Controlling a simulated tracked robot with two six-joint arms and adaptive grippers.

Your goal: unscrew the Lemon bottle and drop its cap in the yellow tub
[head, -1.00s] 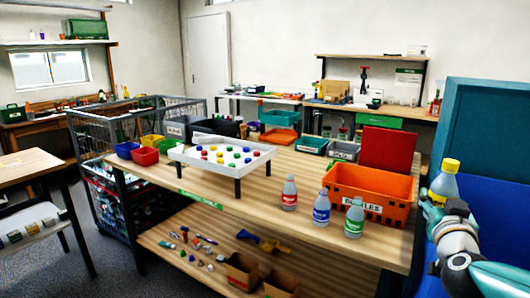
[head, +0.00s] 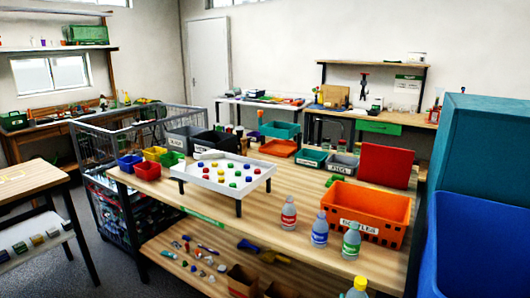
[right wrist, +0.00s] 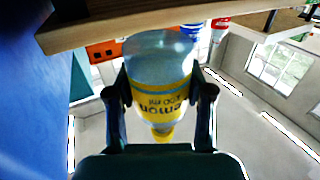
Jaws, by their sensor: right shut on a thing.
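The Lemon bottle (right wrist: 158,92) is clear with a yellow label and fills the middle of the right wrist view, label upside down in that picture. Its yellow cap (right wrist: 163,134) is on it. My right gripper (right wrist: 160,80) is shut around the bottle's body, one finger on each side. In the head view only the yellow cap (head: 360,283) and the bottle's very top show at the bottom edge, cap upward. The yellow tub (head: 155,153) stands at the table's far left, between blue and green tubs. My left gripper is not in view.
Red, blue and green-labelled bottles (head: 320,231) stand on the table (head: 225,222) before the orange crate (head: 402,238). A white raised tray (head: 222,190) with coloured caps stands near the tubs. A blue bin (head: 485,245) is at the right.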

